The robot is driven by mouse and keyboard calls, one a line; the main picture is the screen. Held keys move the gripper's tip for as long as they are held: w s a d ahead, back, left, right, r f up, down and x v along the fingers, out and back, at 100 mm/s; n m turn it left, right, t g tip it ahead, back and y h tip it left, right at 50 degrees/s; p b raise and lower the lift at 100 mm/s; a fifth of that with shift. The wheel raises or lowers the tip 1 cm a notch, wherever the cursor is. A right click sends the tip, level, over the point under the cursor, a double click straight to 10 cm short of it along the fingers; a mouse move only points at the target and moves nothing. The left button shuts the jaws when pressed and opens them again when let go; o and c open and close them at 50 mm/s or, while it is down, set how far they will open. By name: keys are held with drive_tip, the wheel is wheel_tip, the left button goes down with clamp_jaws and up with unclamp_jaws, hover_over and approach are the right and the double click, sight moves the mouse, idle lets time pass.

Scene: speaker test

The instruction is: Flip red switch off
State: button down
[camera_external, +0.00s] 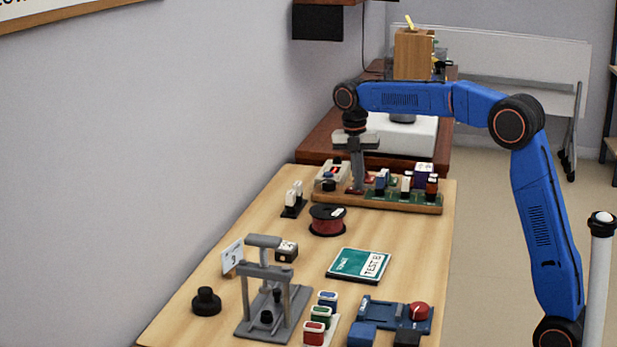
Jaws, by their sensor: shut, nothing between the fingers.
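My gripper (357,186) points straight down at the left part of a long wooden-edged board (415,207) at the far end of the table. Its fingers are shut and empty. A small red part (370,177) shows just right of the fingers, and a dark red piece (354,191) shows at their tips. I cannot tell which of these is the red switch, which way it is set, or whether the fingers touch it. Another red-topped block (314,333) stands in a row with green and blue ones at the near edge.
Several blocks stand on the board's right part. A spool (327,221), a green book (359,265), a grey press (271,300), a black knob (206,302) and a blue device with a red knob (420,311) stand on the table (415,245). A wall runs along the left.

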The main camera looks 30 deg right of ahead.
drive_tip(key=shift+w+a+f, duration=0.1)
drive_tip(key=shift+w+a, duration=0.5)
drive_tip(key=shift+r, duration=0.2)
wheel_tip(320, 180, up, 14)
drive_tip(key=w+a, duration=0.1)
drive_tip(key=shift+w+a+f, duration=0.15)
idle(0.3)
